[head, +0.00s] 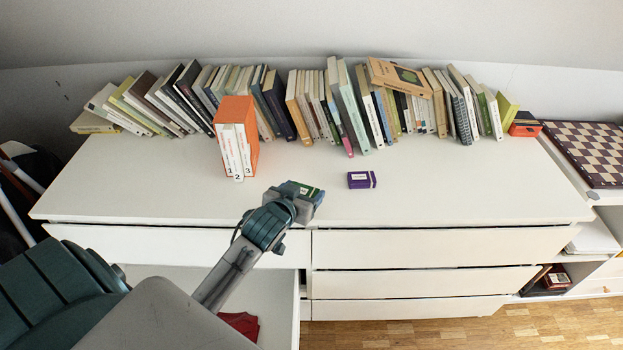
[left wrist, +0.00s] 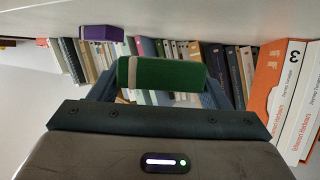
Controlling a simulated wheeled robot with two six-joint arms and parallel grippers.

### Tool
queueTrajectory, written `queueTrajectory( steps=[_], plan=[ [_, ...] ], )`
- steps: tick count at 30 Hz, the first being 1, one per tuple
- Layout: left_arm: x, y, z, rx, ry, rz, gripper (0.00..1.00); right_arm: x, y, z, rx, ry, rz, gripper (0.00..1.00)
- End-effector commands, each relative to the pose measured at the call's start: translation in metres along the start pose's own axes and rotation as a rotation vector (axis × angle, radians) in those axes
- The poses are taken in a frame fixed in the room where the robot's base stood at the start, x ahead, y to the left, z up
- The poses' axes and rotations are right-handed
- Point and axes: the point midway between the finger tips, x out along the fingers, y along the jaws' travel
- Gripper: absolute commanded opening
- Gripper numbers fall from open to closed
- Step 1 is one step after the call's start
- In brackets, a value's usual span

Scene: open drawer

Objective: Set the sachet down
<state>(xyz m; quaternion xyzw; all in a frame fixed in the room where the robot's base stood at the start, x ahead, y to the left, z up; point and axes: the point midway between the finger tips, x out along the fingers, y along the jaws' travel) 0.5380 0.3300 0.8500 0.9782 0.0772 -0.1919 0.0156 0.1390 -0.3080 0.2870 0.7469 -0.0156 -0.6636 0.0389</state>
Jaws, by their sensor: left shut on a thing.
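The sachet (head: 312,190) is a small green, box-like packet with a pale band. It sits between the fingers of my left gripper (head: 301,192), which is shut on it over the front part of the white dresser top (head: 420,204). In the left wrist view the green sachet (left wrist: 168,73) spans the space between the two dark fingers. I cannot tell whether its underside touches the dresser top. My gripper hides part of it in the head view. My right gripper is not in view.
A purple box (head: 361,180) lies just right of the sachet. An orange case of white books (head: 237,137) stands behind on the left, before a long book row. A chessboard (head: 588,150) is far right. An open drawer (head: 281,300) holds a red item (head: 240,323). The dresser's right front is clear.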

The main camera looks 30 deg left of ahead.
Motion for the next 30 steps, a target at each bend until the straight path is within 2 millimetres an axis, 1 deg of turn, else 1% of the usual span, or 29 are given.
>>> queueTrajectory(
  steps=[1,6,10,14,18,22,30],
  plan=[
    [0.014,-0.003,-0.007,0.0,0.002,-0.002,0.49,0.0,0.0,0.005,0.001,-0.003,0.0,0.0],
    [0.054,-0.008,-0.019,0.001,0.0,-0.002,0.49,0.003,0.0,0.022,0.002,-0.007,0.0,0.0],
    [0.073,-0.011,-0.024,0.0,0.001,0.0,0.49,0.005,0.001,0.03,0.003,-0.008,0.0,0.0],
    [0.081,-0.012,-0.023,0.001,-0.001,0.0,0.49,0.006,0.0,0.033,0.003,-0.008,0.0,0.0],
    [0.087,-0.011,-0.005,0.0,-0.004,0.0,0.49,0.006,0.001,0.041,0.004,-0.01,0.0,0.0],
    [0.092,-0.011,0.007,0.001,-0.002,0.0,0.49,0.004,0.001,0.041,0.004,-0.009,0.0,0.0],
    [0.093,-0.011,0.009,0.001,0.0,0.0,0.49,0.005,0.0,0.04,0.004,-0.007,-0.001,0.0]
  ],
)
